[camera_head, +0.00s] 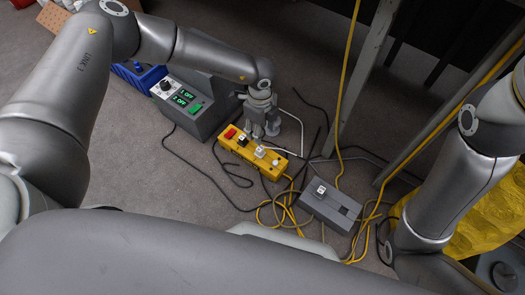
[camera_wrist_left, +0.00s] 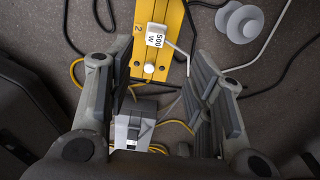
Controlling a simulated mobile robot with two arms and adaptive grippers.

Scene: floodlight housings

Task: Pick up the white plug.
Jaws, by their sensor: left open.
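The white plug (camera_head: 260,152) sits on the yellow power strip (camera_head: 276,172), with a pale cable running from it. In the left wrist view the white plug (camera_wrist_left: 155,36) shows a "500 W" label, on the yellow strip (camera_wrist_left: 145,62) near the top centre. My left gripper (camera_head: 270,131) hangs above the strip, close to the plug in the head view. In the left wrist view my left gripper (camera_wrist_left: 165,90) has its fingers spread wide with nothing between them; the plug is beyond the fingers. My right arm shows at the right, but its gripper is out of view.
A red plug (camera_head: 230,132) and a black plug (camera_head: 242,140) sit on the same strip. A grey box (camera_head: 329,207) stands at its lower right, and a control box with green displays (camera_head: 192,100) at its upper left. Yellow and black cables lie around. A metal post (camera_head: 362,75) rises behind.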

